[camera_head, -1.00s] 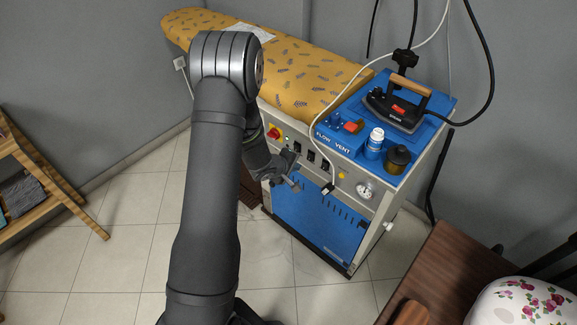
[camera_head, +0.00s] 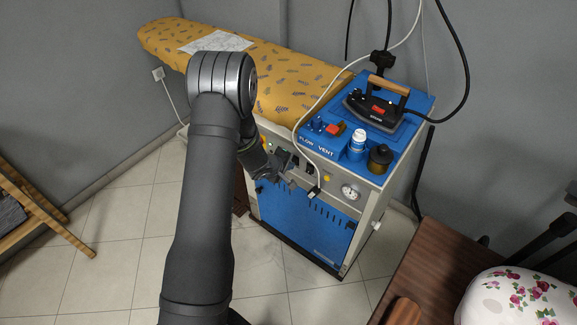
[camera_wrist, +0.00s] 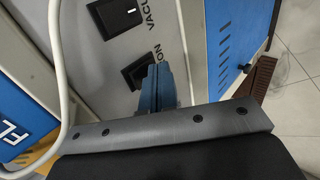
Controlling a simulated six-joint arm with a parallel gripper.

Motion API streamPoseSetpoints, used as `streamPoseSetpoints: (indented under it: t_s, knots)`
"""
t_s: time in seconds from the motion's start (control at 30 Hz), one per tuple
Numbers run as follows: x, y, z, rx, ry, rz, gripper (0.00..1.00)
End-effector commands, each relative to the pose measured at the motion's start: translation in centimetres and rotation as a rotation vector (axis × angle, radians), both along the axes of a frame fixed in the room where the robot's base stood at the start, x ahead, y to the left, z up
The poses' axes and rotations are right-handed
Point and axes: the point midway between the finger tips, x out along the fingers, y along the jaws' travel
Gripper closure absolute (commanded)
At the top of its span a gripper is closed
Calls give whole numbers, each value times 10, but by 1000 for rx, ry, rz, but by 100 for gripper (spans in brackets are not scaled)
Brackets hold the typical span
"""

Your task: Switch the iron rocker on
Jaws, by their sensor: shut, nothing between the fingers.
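In the wrist view, a black rocker switch (camera_wrist: 135,72) sits on the grey panel beside a label of which only "ON" shows; this looks like the iron rocker. My gripper (camera_wrist: 153,70) is shut and empty. Its blue-grey fingertips overlap the right part of this rocker in the picture, at or very near its face; whether they touch I cannot tell. They hide part of the rocker and its label. In the head view, my gripper (camera_head: 290,181) is in front of the panel of the blue and grey ironing station (camera_head: 310,222).
A second rocker marked VACU (camera_wrist: 118,13) is close by. A white cord (camera_wrist: 62,70) hangs along the panel. On the station top stand the iron (camera_head: 375,110), a white-and-blue bottle (camera_head: 357,144) and a dark jar (camera_head: 380,158). The ironing board (camera_head: 285,85) extends left.

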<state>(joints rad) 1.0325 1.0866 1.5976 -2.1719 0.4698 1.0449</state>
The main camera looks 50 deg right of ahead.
Motion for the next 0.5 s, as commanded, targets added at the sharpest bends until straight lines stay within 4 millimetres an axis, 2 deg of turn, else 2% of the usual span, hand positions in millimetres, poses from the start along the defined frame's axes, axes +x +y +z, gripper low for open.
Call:
streamPoseSetpoints:
  t_s: [0.5]
  knots:
    - [0, -1, 16, -3, -1, -1, 100]
